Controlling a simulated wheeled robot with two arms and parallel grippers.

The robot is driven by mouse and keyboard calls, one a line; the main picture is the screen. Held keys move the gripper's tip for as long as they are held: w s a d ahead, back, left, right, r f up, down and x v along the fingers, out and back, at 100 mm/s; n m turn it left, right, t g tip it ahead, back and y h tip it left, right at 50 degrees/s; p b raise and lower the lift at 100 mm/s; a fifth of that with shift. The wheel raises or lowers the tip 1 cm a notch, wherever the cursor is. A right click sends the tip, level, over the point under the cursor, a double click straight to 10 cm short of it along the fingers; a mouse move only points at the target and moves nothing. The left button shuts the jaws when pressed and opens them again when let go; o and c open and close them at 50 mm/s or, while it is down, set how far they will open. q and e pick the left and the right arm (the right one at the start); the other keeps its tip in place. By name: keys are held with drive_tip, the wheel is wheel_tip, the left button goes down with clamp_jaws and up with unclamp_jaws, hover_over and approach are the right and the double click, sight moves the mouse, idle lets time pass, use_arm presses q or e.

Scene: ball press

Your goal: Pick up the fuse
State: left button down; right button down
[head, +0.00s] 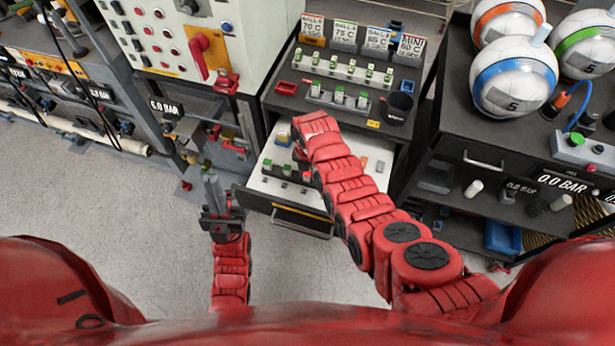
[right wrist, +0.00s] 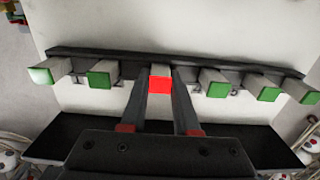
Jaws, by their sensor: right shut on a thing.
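A fuse with a lit red end (right wrist: 160,85) sits in the middle of a dark rack (right wrist: 80,54) in the right wrist view, in a row with several green-ended fuses (right wrist: 215,84). My right gripper (right wrist: 160,74) is shut on the red-ended fuse, one finger on each side. Green-ended fuses (head: 286,169) show in the drawer. My left gripper (head: 212,182) is over the floor left of the drawer, with nothing visible in it; its finger gap is unclear.
Above the drawer, a dark top (head: 290,104) bears racks of green-ended fuses (head: 339,96), a red tray (head: 286,88), a black cup (head: 399,108) and label cards (head: 343,32). A control cabinet (head: 165,35) stands left, a bench with balls (head: 513,77) right.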

drive_tip(key=shift+r, duration=0.15)
idle(0.3)
drive_tip(key=shift+w+r+b, duration=0.1)
drive_tip(key=shift+r+b, duration=0.7)
drive_tip(key=shift+r, duration=0.75)
wheel_tip(320, 180, up, 3)
drive_tip(key=shift+r+b, duration=0.2)
drive_tip(key=shift+b, duration=0.6)
wheel_tip(320, 180, up, 2)
drive_tip(key=shift+p, duration=0.45)
drive_tip(key=shift+r, duration=0.65)
